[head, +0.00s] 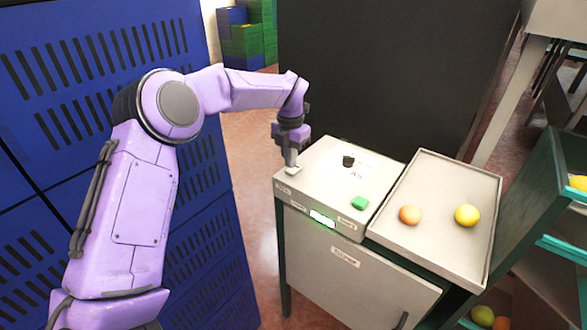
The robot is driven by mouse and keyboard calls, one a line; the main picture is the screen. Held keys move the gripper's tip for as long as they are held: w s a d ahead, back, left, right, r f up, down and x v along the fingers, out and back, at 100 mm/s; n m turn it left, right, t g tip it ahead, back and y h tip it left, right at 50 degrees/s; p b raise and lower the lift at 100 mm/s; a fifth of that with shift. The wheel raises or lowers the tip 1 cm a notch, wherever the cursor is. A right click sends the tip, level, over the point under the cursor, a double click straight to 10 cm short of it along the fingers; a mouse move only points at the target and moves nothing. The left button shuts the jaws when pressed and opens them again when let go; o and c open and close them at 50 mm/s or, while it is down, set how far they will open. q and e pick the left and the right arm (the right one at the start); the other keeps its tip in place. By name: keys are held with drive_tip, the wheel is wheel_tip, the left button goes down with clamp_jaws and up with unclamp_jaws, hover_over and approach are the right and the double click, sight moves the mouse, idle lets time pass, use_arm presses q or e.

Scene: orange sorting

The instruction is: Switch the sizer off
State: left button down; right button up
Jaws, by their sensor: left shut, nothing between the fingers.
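The sizer's control box (315,180) is a pale cabinet top with a black knob (348,161), a green block-like button (360,202) and a lit green-white panel (322,218) on its front edge. The gripper partly hides that piece. My right gripper is not in view.
A pale tray (430,180) with an orange fruit (410,215) and a yellow fruit (467,215) adjoins the box on the right. Blue crates (215,200) stand close on the left. A dark panel (390,70) rises behind. A green-edged rack (565,170) is at far right.

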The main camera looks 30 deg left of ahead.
sight(290, 171)
use_arm(q)
drive_tip(key=shift+s+f+b, duration=0.1)
drive_tip(key=shift+f+b, duration=0.65)
drive_tip(key=shift+f, duration=0.35)
idle(0.3)
drive_tip(key=shift+r+p, duration=0.9)
drive_tip(key=shift+r, duration=0.05)
wheel_tip(290, 171, up, 5)
drive_tip(key=p, duration=0.4)
drive_tip(key=shift+r, duration=0.1)
